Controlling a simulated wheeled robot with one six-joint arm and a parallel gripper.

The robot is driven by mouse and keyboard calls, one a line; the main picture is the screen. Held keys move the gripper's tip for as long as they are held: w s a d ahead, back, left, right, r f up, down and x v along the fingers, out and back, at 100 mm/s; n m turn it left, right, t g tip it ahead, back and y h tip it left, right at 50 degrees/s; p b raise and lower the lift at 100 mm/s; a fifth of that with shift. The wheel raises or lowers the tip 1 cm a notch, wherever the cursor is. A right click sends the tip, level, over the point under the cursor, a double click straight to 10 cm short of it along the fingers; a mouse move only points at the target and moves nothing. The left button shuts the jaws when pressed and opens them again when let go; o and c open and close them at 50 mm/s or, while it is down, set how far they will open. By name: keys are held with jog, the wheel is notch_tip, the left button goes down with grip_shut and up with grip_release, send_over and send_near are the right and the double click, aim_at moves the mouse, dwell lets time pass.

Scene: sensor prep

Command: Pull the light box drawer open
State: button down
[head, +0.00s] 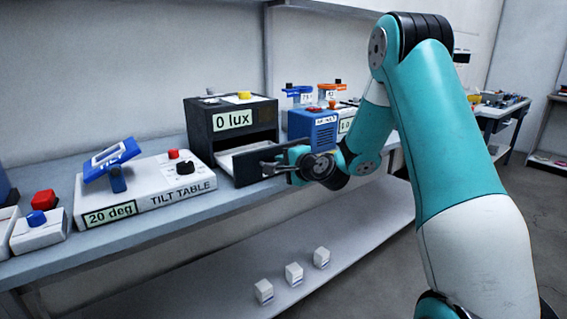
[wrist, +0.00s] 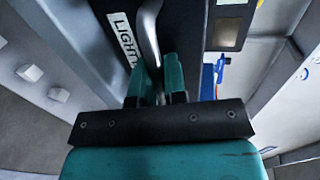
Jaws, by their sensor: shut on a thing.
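The light box (head: 200,138) is a dark box on the bench with a "0 lux" display and a yellow knob on top. Its drawer (head: 245,170) stands partly out, and the pale inside shows behind the dark front. My gripper (head: 277,167) is at the drawer front, shut on the metal handle. In the wrist view the teal fingers (wrist: 159,85) close around the silver handle (wrist: 150,38), next to a "LIGHT" label on the drawer front (wrist: 105,8). The fingers hide part of the handle.
The white tilt table (head: 150,195) stands left of the light box, with a small blue-knobbed box (head: 38,232) beyond it. A blue device (head: 312,127) stands close on the right. Three small white blocks (head: 293,274) sit on the lower shelf. Space in front of the drawer is free.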

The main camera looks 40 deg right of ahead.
jog(key=shift+d, duration=0.1)
jog(key=c, duration=1.3)
grip_release()
jog(key=shift+o, duration=0.5)
jog(key=b+v, duration=1)
jog(key=v, duration=0.7)
jog(key=shift+s, duration=0.15)
